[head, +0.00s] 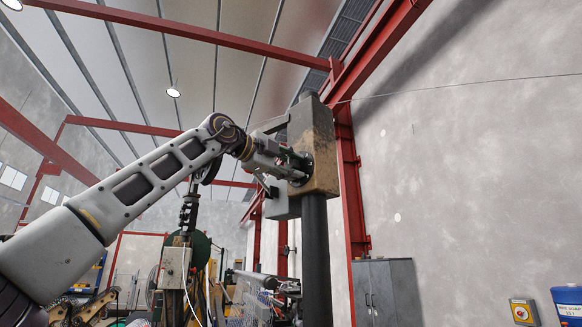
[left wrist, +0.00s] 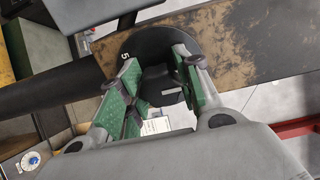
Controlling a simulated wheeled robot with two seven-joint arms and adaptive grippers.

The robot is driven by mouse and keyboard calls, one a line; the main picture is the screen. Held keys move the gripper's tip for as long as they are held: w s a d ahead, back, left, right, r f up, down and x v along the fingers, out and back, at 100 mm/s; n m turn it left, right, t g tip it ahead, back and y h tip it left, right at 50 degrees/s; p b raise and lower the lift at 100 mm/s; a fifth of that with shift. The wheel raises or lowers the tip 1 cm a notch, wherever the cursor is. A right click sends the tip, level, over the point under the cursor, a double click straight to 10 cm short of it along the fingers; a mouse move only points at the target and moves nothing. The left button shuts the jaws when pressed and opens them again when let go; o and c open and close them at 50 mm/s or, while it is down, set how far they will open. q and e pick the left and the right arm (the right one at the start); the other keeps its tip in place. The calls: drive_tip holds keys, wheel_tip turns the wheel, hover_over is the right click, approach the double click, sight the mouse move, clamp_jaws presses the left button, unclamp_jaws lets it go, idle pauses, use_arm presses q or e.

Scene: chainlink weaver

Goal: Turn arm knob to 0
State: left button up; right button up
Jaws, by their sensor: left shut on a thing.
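The arm knob (left wrist: 158,84) is a dark round dial with a raised grip, on the face of a worn brown and grey box. A white mark like a 5 shows on its rim in the left wrist view. My left gripper (left wrist: 160,85) has its green-padded fingers on either side of the knob's raised grip and is shut on it. In the head view my left gripper (head: 299,165) reaches up to the box (head: 322,150) and hides most of the knob. A 0 mark is not visible. My right gripper is not in view.
The box sits on a dark vertical column (head: 316,250). A grey cabinet (head: 387,290) stands behind at the right, with a blue drum (head: 567,303) at the far right. Machinery (head: 185,260) stands below my left arm.

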use_arm(q)
drive_tip(key=o, duration=1)
drive_tip(key=shift+a, duration=0.15)
drive_tip(key=v, duration=1.2)
drive_tip(key=shift+w, duration=0.1)
idle(0.7)
